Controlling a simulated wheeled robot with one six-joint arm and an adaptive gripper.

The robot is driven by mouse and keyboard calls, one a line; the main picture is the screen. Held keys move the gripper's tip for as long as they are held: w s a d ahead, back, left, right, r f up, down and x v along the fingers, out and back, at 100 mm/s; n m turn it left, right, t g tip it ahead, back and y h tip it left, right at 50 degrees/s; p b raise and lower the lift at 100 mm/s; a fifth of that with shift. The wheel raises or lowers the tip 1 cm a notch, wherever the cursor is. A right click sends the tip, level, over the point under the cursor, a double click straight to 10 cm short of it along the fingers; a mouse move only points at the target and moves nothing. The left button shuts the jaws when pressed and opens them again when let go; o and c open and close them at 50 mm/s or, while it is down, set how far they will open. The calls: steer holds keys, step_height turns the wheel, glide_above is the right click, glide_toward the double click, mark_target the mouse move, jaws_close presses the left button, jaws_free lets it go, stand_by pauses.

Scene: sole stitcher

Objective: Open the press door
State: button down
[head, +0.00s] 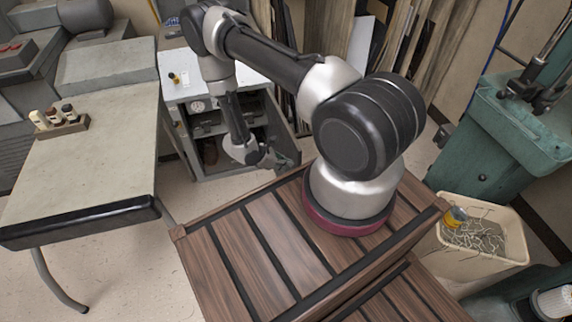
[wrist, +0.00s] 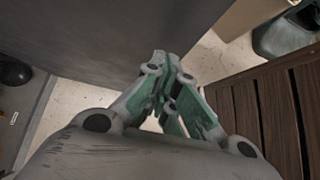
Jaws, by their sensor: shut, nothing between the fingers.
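A grey cabinet with a pale top (head: 240,76), which I take to be the press, stands beyond my wooden-slatted base. Its front is open and shows shelves with dark items inside. Its door (head: 282,130) appears swung outward at the right side, partly behind my arm. My gripper (head: 266,157) points down at the open front, near the door. In the wrist view my gripper's fingers (wrist: 168,64) are closed together and empty, close to a large dark grey panel (wrist: 110,40), probably the door. Whether they touch it I cannot tell.
A grey worktable (head: 90,150) with a small rack of bottles (head: 58,120) stands at the left. Boards (head: 410,40) lean behind the cabinet. A cream bin (head: 480,235) of scraps and a green machine (head: 520,125) are at the right. Pale floor lies between table and base.

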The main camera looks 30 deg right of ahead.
steer(key=shift+d, duration=0.25)
steer(key=s+d, duration=0.2)
steer(key=d, duration=0.9)
steer(key=shift+s, duration=0.3)
steer(key=shift+a, duration=0.15)
